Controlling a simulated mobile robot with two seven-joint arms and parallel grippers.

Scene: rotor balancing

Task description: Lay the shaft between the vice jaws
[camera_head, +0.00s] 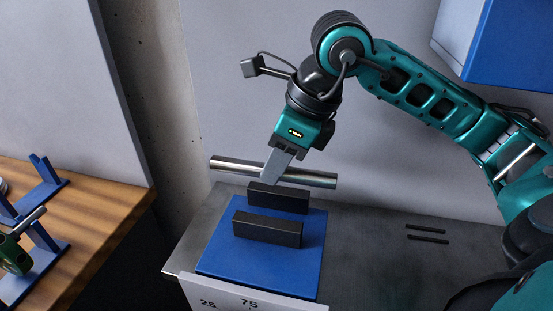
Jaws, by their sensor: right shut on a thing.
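The shaft (315,178) is a shiny metal rod, roughly level, slanting slightly down to the right. My right gripper (272,170) is shut on it near its middle and holds it above and behind the vice. The vice has two dark jaws, the back jaw (278,198) and the front jaw (267,229), on a blue base plate (225,252). A gap lies between the jaws, and it is empty. The shaft appears apart from the jaws, though its exact height is hard to tell. My left gripper is not in view.
A grey metal bench (375,255) carries the vice, with two thin dark strips (427,234) at its right. A white label with numbers (240,300) is at the front. A wooden table (100,205) at left holds blue stands (45,180) and a green part (14,256).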

